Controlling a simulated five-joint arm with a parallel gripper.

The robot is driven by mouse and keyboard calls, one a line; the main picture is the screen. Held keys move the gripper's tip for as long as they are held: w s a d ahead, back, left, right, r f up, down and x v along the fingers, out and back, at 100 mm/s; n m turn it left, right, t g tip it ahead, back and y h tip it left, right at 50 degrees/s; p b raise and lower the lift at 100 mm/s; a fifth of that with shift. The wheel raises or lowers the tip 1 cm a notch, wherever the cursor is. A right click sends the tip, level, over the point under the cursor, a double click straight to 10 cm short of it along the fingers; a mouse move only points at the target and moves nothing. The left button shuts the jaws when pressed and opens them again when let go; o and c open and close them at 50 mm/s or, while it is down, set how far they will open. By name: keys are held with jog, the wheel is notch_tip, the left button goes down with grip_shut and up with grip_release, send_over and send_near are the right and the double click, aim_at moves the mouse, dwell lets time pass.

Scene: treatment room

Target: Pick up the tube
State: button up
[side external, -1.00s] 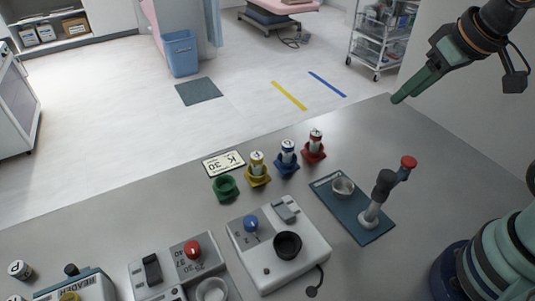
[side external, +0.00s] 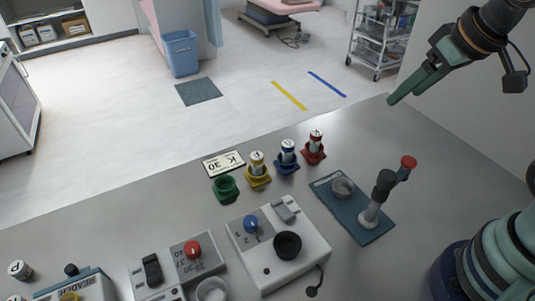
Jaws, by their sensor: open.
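Three small capped tubes stand upright in coloured holders on the grey table. One tube (side external: 257,162) is in the yellow holder (side external: 258,181), one tube (side external: 287,150) in the blue holder (side external: 286,168), and one tube (side external: 316,139) in the red holder (side external: 313,157). The green holder (side external: 224,189) looks empty. Another white-sided tube or vial (side external: 19,269) with a letter on its top is at the lower left. My gripper (side external: 391,102) is open and empty at the upper right, well above and to the right of the holders.
A blue-grey mat (side external: 374,234) bears a small cup (side external: 342,187) and a red-topped lever stand (side external: 386,186). A white control box (side external: 305,256) and a grey switch box (side external: 193,262) stand in front. A label card (side external: 223,163) lies behind the green holder.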

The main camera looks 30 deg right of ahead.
jog(key=w+n, duration=0.1)
jog(key=n+g, duration=0.6)
jog(key=n, duration=1.3)
send_over(317, 132)
notch_tip(317, 132, down, 10)
jog(key=f, duration=0.5)
jog(key=shift+s+f, duration=0.35)
jog(key=shift+s, duration=0.05)
jog(key=shift+w+a+f, duration=0.1)
jog(key=shift+w+f, duration=0.1)
jog(key=shift+f, duration=1.2)
jog(key=shift+w+f, duration=0.15)
jog(key=shift+f, duration=1.25)
grip_shut()
jog(key=shift+r, duration=0.1)
